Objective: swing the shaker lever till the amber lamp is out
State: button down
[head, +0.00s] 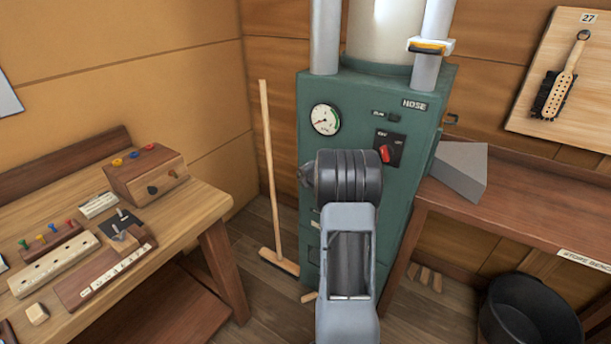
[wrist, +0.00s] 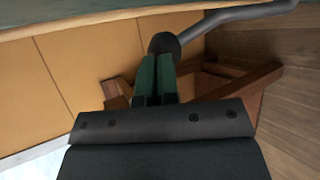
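A grey lever rod (wrist: 240,17) with a round black knob (wrist: 163,43) crosses the top of the wrist view. I take it for the shaker lever. My gripper (wrist: 157,62) has two dark green fingers lying close together, with only a thin dark line between them. Their tips overlap the lower part of the knob in the picture; I cannot tell whether they touch it. In the head view my arm hides the gripper and the lever. The green cabinet (head: 425,100) stands behind my arm. No lit amber lamp shows in either view.
The cabinet front has a dial gauge (head: 325,119) and a red switch (head: 385,153). A broom (head: 269,170) leans left of it. A workbench (head: 190,205) stands left, a shelf (head: 520,215) right, with a grey wedge block (head: 461,168) and a black bucket (head: 530,315) below.

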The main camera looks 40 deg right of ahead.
jog(key=shift+a, duration=0.25)
jog(key=r+p+v, duration=0.1)
jog(key=p+v, duration=0.1)
jog(key=v, duration=1.1)
jog(key=shift+r, duration=0.4)
jog(key=shift+d, duration=0.1)
jog(key=s+d+f+m+g+h, duration=0.3)
jog(key=s+d+m+g, duration=0.15)
jog(key=m, duration=0.45)
jog(key=s+a+m+g+p, duration=0.1)
jog(key=s+a+m+g, duration=0.2)
jog(key=s+a+m, duration=0.3)
jog(key=s+a+r+m+y+p, duration=0.1)
jog(key=s+a+r+y, duration=0.1)
jog(key=a, duration=0.7)
jog(key=s+a+r+m+y+p, duration=0.1)
jog(key=a+r, duration=0.3)
jog(key=a, duration=0.6)
jog(key=s+a+r+m+g+y+p, duration=0.1)
jog(key=s+a+r+y+p, duration=0.1)
jog(key=a, duration=0.7)
jog(key=shift+s+a+r+m+y, duration=0.35)
jog(key=shift+s+r, duration=0.4)
jog(key=shift+r, duration=0.25)
